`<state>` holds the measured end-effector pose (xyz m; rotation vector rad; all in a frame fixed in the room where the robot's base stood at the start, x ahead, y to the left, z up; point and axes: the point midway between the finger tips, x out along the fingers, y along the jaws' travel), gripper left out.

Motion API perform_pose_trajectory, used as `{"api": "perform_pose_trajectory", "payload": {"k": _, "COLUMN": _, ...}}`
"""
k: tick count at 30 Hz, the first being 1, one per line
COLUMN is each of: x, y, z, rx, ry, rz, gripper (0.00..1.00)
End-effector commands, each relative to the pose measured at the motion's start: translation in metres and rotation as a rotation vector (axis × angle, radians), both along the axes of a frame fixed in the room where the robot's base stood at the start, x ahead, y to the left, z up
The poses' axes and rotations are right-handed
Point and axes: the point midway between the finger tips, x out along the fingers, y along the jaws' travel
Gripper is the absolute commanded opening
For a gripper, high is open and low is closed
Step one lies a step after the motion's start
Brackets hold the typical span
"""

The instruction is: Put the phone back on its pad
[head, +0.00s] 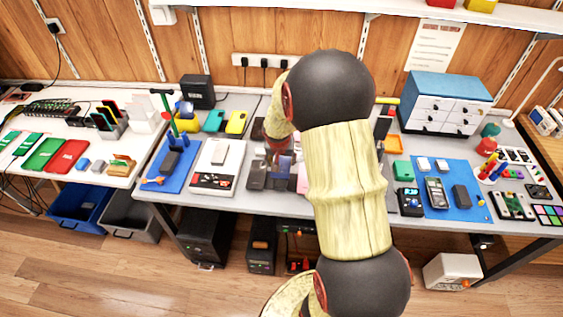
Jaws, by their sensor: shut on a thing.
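My gripper (273,157) is small in the head view, at the middle of the grey workbench, pointing down and partly hidden by my own arm. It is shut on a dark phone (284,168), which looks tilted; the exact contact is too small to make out. A second dark phone (257,175) lies flat on the bench just left of it. A pale pinkish patch (301,178) shows right of the held phone, mostly behind my arm. I cannot tell whether it is the phone's pad.
Left of the phones are a white tray (228,160) and a blue mat (157,178) with tools. A blue mat (462,205) with devices and a drawer cabinet (440,103) stand at the right. My arm covers the bench's middle right.

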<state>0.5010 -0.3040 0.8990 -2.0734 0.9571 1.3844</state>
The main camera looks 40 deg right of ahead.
Motion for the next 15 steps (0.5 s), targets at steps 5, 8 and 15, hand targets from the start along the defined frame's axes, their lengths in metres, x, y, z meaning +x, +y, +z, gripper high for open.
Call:
{"api": "perform_pose_trajectory", "payload": {"k": 5, "x": 0.000, "y": 0.000, "z": -0.013, "rx": 0.001, "ry": 0.001, "rz": 0.001, "gripper": 0.00}}
{"api": "perform_pose_trajectory", "payload": {"k": 8, "x": 0.000, "y": 0.000, "z": -0.022, "rx": 0.000, "ry": 0.001, "rz": 0.002, "gripper": 0.00}}
{"api": "perform_pose_trajectory", "payload": {"k": 15, "x": 0.000, "y": 0.000, "z": -0.044, "rx": 0.001, "ry": 0.001, "rz": 0.001, "gripper": 0.00}}
